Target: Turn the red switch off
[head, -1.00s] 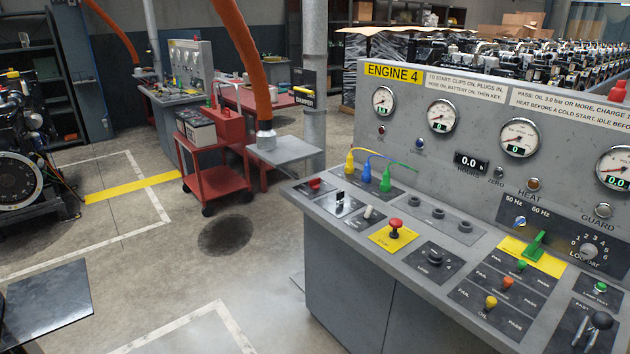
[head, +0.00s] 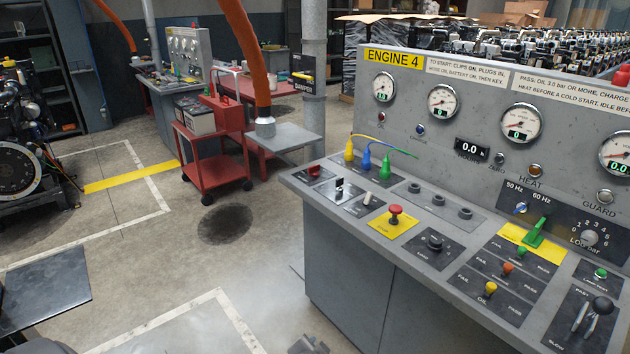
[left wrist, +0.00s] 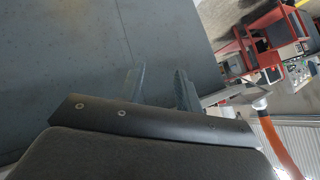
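A small red switch (head: 314,171) sits on a dark plate at the left end of the grey console's (head: 345,212) sloping desk. It is too small to tell its position. A red mushroom button (head: 396,210) stands on a yellow plate further right. My left gripper (left wrist: 160,88) shows in the left wrist view with its two fingers apart and nothing between them, in front of a plain grey surface. In the head view a grey part (head: 308,345), which looks like that gripper, just enters at the bottom edge, below and well apart from the red switch. My right gripper is out of view.
Yellow, blue and green plugs (head: 367,162) with cables stand behind the red switch. A black toggle (head: 339,184) and a white one (head: 367,199) are close to its right. A red cart (head: 214,160) stands left on open floor. A dark plate (head: 45,288) is at lower left.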

